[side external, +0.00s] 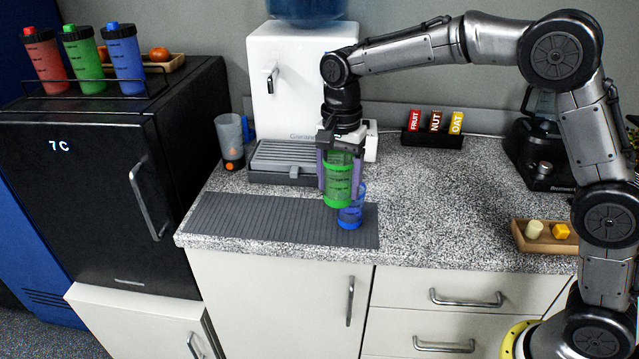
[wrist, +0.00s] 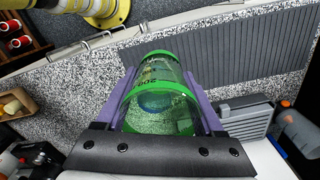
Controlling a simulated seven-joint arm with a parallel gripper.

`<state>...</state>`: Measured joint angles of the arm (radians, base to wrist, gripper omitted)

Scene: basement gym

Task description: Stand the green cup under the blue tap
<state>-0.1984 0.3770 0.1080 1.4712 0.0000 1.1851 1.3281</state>
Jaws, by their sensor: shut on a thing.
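The green cup (side external: 338,187) is see-through with dark marks and is upright between the purple fingers of my gripper (side external: 340,170). My gripper is shut on it, and its base appears raised above the grey ribbed mat. In the wrist view the green cup (wrist: 163,85) fills the space between the fingers. A blue cup (side external: 351,217) stands on the mat, partly overlapped by the green one. The white water dispenser (side external: 288,50) is behind, with one grey-looking tap (side external: 271,78) on its left front. My arm hides its right front; I see no blue tap.
The drip tray (side external: 283,160) under the dispenser looks empty. A clear cup (side external: 231,142) with an orange thing stands left of it. The ribbed mat (side external: 245,216) is free on its left. A rack of boxes (side external: 433,136) and a wooden tray (side external: 521,240) are to the right.

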